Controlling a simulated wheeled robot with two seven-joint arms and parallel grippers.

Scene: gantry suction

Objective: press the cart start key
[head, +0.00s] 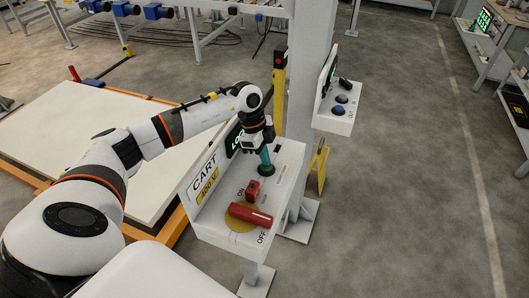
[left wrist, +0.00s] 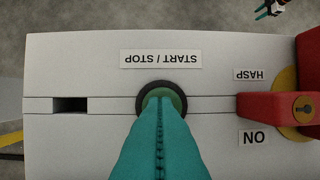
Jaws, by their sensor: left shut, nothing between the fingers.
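The cart control box (head: 212,225) is a pale box on a post, marked CART, with a sloped top. The start key is a green round button in a dark ring (left wrist: 180,98), under the START / STOP label (left wrist: 161,59), which reads upside down in the left wrist view. My left gripper (head: 266,168) points down with its teal fingers shut and empty. Its fingertips (left wrist: 160,101) lie over the button and hide much of it. I cannot tell whether they touch or press it. A small teal gripper, apparently my right one (left wrist: 270,9), shows at the top edge of that view.
A red rotary handle (head: 250,214) on a yellow disc and a red block (head: 253,188) sit on the box beside the button. A dark display (head: 235,140) with green text is partly hidden. Another button box (head: 336,117) hangs on the column.

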